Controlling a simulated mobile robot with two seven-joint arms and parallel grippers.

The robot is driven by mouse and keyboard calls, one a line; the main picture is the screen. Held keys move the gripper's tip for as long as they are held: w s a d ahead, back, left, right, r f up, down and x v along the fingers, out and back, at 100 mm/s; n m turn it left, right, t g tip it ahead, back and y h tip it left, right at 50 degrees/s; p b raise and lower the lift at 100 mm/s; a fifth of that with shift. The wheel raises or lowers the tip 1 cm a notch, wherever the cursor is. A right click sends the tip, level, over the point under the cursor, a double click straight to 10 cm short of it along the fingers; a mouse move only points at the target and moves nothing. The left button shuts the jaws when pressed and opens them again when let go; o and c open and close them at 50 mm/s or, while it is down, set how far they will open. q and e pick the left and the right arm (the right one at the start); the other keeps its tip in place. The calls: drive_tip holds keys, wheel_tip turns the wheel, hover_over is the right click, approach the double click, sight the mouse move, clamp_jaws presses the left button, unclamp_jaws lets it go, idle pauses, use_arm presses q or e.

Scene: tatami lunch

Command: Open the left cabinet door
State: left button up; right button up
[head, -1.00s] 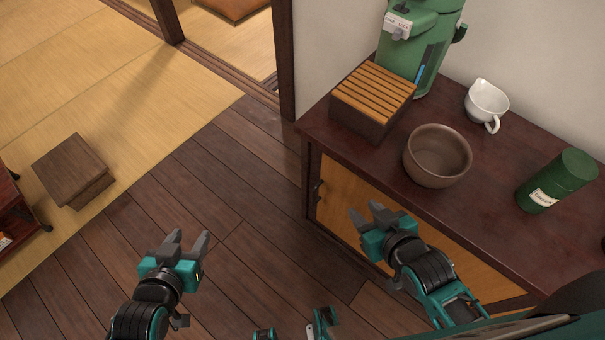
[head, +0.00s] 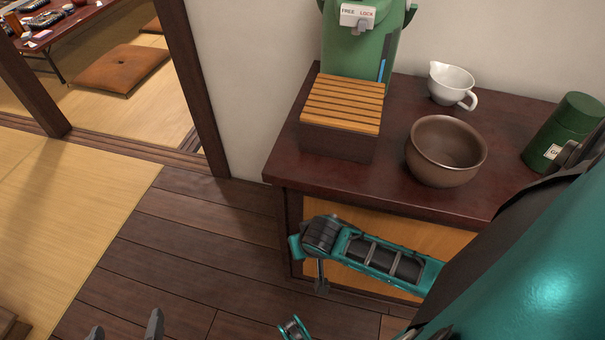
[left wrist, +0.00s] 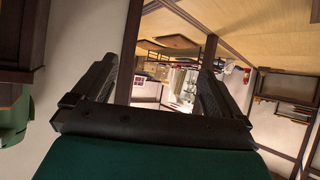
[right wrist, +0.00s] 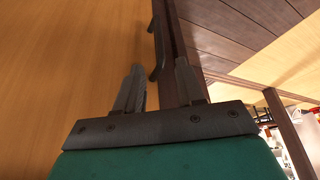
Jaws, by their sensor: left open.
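The cabinet (head: 283,188) has a pale wood door panel (head: 420,238) at its front left, which looks shut. My right gripper (right wrist: 158,72) is at that door, its fingers parted a little. In the right wrist view a dark upright handle (right wrist: 158,40) on the door's edge is just ahead of the fingertips, in line with the gap. I cannot tell whether they touch it.
On the cabinet top stand a slatted wooden box (head: 340,140), a brown bowl (head: 445,165), a green dispenser (head: 355,50), a white pitcher (head: 448,82) and a green canister (head: 562,130). Wooden floor (head: 190,235) is clear left of the cabinet. A doorway post (head: 195,80) stands behind.

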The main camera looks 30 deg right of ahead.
drive_tip(key=b, duration=0.3)
hover_over(303, 260)
wheel_tip(303, 260, down, 7)
drive_tip(key=shift+w+d+f+b, duration=0.2)
drive_tip(key=shift+f+b, duration=0.1)
drive_tip(key=shift+f, duration=0.25)
drive_tip(key=c, duration=0.6)
clamp_jaws()
use_arm(q)
drive_tip(key=f, duration=0.4)
drive_tip(key=shift+d+f, duration=0.1)
drive_tip(key=shift+d, duration=0.2)
drive_tip(key=shift+s, duration=0.1)
